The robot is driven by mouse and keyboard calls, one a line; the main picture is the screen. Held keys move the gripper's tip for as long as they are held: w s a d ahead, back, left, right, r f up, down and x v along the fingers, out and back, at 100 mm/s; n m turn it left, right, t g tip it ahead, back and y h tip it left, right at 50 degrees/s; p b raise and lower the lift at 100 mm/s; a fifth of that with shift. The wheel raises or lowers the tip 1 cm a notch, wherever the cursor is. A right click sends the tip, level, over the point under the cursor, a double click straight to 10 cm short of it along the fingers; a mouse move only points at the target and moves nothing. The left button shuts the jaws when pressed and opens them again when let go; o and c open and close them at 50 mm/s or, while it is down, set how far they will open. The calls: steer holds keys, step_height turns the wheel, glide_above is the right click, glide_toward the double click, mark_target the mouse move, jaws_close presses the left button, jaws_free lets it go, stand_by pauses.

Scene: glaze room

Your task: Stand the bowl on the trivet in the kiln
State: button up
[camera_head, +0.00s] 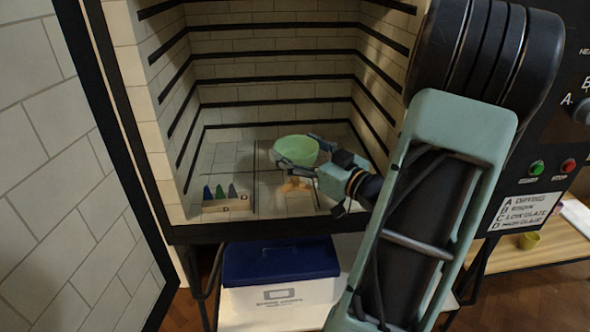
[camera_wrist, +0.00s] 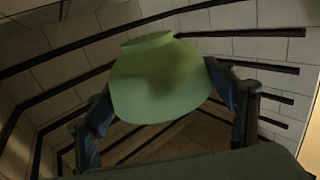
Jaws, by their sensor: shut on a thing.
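The light green bowl (camera_head: 297,150) is inside the open kiln, with its mouth up in the head view. My gripper (camera_head: 300,154) is shut on it, with one finger on each side. In the wrist view the bowl (camera_wrist: 160,80) fills the space between the two fingers (camera_wrist: 165,100), its narrow foot towards the top of the picture. A small orange-tan thing, seemingly the trivet (camera_head: 294,187), stands on the kiln floor below the bowl in the head view. My gripper partly hides it. The bowl looks raised above it, but the exact gap and alignment are unclear.
A holder with small coloured cones (camera_head: 226,205) stands at the kiln's front left. Dark ridges line the brick walls (camera_head: 270,93). The open door (camera_head: 65,170) is at left, the control panel (camera_head: 550,150) at right. A blue-lidded box (camera_head: 280,262) sits below the kiln.

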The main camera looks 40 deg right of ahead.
steer(key=shift+f+b, duration=0.7)
steer(key=shift+f, duration=1.25)
steer(key=shift+f, duration=0.15)
steer(key=o, duration=1.4)
steer(key=shift+r, duration=0.2)
steer(key=s, duration=0.4)
steer(key=s+p, duration=0.1)
steer(key=s, duration=0.3)
steer(key=s+d+p, duration=0.1)
steer(key=s, duration=0.3)
steer(key=shift+f, duration=0.1)
